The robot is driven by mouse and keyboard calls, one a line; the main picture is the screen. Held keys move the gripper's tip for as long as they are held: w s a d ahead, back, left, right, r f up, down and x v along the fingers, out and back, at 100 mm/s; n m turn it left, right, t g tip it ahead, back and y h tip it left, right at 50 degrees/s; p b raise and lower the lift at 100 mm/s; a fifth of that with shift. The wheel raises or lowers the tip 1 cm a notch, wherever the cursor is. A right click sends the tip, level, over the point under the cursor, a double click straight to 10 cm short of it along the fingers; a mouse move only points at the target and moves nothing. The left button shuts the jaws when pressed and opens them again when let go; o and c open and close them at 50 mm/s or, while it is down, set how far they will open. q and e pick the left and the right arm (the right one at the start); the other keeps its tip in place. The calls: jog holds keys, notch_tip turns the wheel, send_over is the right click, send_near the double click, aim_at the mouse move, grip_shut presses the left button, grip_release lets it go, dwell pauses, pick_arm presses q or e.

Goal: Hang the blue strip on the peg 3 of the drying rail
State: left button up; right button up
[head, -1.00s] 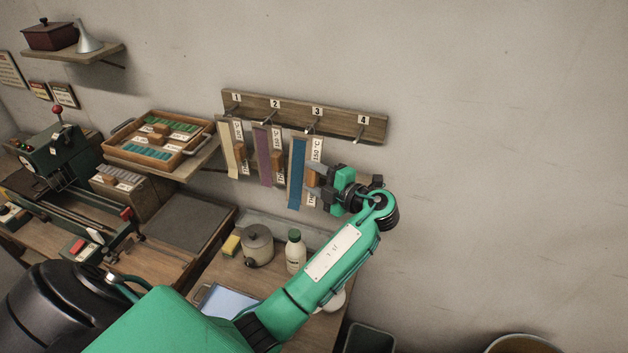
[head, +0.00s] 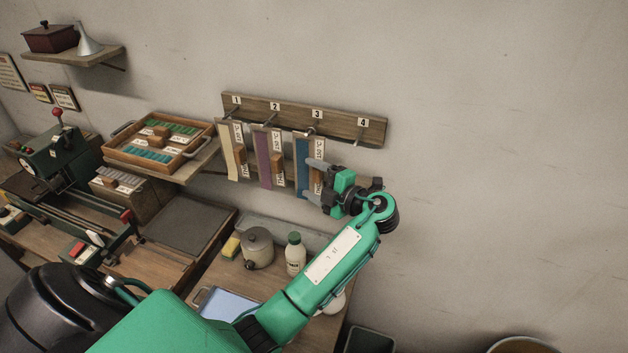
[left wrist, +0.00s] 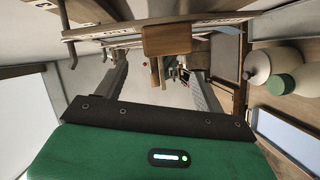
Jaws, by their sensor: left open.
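The blue strip (head: 302,160) hangs below peg 3 (head: 312,129) of the drying rail (head: 338,124), with its pale label card on its right. Its top appears to be on the peg, though the exact contact is too small to tell. My left gripper (head: 311,178) is open, with its fingers on either side of the strip's lower part and its tan block (head: 317,182). In the left wrist view a tan block (left wrist: 167,40) shows beyond the spread fingers, apart from them. My right gripper is not in view.
A cream strip (head: 227,155) hangs at peg 1 and a purple strip (head: 263,160) at peg 2, close on the left. Peg 4 (head: 360,133) is bare. A white bottle (head: 295,257) and a grey pot (head: 258,247) stand on the bench below.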

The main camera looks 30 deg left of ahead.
pick_arm(q)
jog(key=shift+d+f+b, duration=0.1)
jog(key=shift+d+b, duration=0.4)
jog(key=shift+d, duration=0.1)
jog(key=s+d+r+b, duration=0.1)
jog(key=d+b, duration=0.5)
jog(key=d, duration=0.6)
jog(key=shift+s+d+r, duration=0.2)
jog(key=shift+s+r, duration=0.15)
jog(key=shift+s, duration=0.1)
jog(key=shift+s+f, duration=0.1)
